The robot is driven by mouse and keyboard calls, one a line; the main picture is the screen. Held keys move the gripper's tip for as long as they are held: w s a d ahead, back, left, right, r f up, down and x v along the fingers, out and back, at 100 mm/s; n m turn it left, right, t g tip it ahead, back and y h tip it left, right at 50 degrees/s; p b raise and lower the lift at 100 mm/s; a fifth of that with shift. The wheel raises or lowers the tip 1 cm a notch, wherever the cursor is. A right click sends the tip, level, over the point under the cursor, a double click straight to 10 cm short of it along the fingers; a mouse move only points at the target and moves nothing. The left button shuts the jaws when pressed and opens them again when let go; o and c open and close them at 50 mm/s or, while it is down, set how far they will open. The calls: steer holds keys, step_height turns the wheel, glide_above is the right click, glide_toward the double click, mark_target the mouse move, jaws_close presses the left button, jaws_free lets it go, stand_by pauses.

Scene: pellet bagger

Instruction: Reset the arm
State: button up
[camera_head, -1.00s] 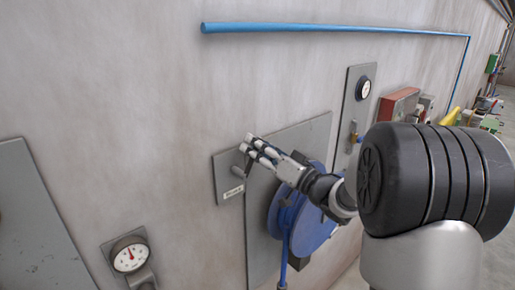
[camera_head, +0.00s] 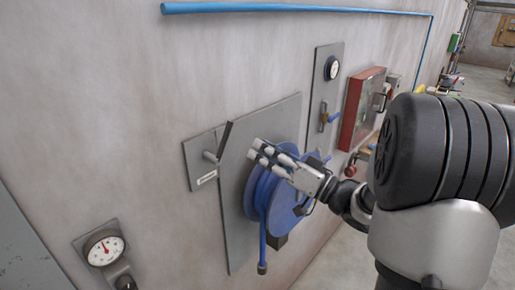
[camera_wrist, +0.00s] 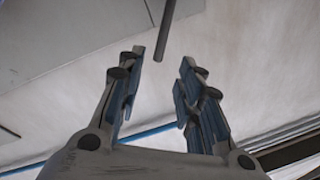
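My gripper (camera_head: 258,151) is in front of the blue hose reel (camera_head: 257,196) on the wall in the head view. Its fingers are spread and nothing is between them. In the wrist view my gripper (camera_wrist: 158,88) also shows open, with a gap between the blue-padded fingers. A dark lever (camera_head: 225,140) on a small grey plate (camera_head: 196,157) stands to the left of the fingertips, apart from them. The lever tilts up and slightly right. A dark rod (camera_wrist: 166,30) shows beyond the fingers in the wrist view.
A gauge (camera_head: 104,247) is low on the wall at left. A panel with a dial (camera_head: 332,67) and a red-framed box (camera_head: 362,108) are to the right, close to my arm. A blue pipe (camera_head: 300,10) runs along the top. Open floor shows at far right.

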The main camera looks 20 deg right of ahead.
stand_by(0.4)
steer(key=w+a+f+n+g+h+b, duration=0.1)
steer(key=w+f+h+b, duration=0.3)
steer(key=f+h+b, duration=0.35)
steer(key=s+f+g+h+b, duration=0.3)
steer(key=s+f+h+b, duration=0.2)
steer(key=f+b, duration=0.35)
steer(key=s+a+f+g+y+b, duration=0.1)
steer(key=s+a+f+g+b, duration=0.1)
steer(key=s, duration=0.6)
steer(key=s+a+f+g+b, duration=0.2)
steer(key=s+a+f+g, duration=0.2)
steer(key=s+a+f, duration=0.2)
steer(key=s+a+f+g+y+b, duration=0.1)
steer(key=s+a+f+g+b, duration=0.1)
steer(key=s+f, duration=0.6)
steer(key=s+a, duration=0.1)
steer(key=s, duration=0.1)
steer(key=shift+s+a+f+m+g+y+b, duration=0.25)
steer(key=shift+s+a+m+g+y+b, duration=0.05)
steer(key=shift+s+a+g+y+b, duration=0.1)
